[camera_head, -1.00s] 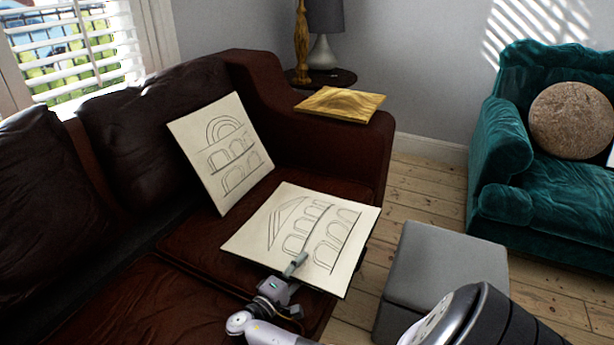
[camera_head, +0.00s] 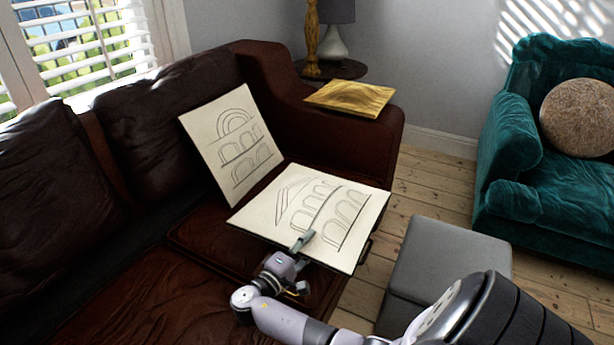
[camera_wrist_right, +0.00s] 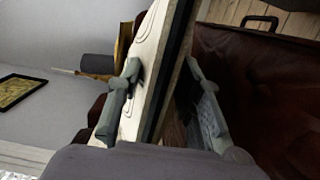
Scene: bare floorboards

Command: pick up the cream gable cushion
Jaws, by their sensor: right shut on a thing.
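The cream gable cushion (camera_head: 310,207), square with a line drawing of a pointed gable and arches, is tilted over the right end of the brown sofa seat. My right gripper (camera_head: 303,242) is shut on its near edge. In the right wrist view the cushion (camera_wrist_right: 155,65) passes between the two fingers (camera_wrist_right: 160,100), its edge dark. Its underside is mostly hidden in the head view. A similar cream cushion with a round arch (camera_head: 232,143) leans on the sofa back behind it. My left gripper is not in view.
The brown leather sofa (camera_head: 190,280) has a high right arm with a gold cushion (camera_head: 350,97) on it. A grey ottoman (camera_head: 450,255) stands close on the right. A teal armchair (camera_head: 550,200) is farther right, with bare floorboards (camera_head: 430,185) between.

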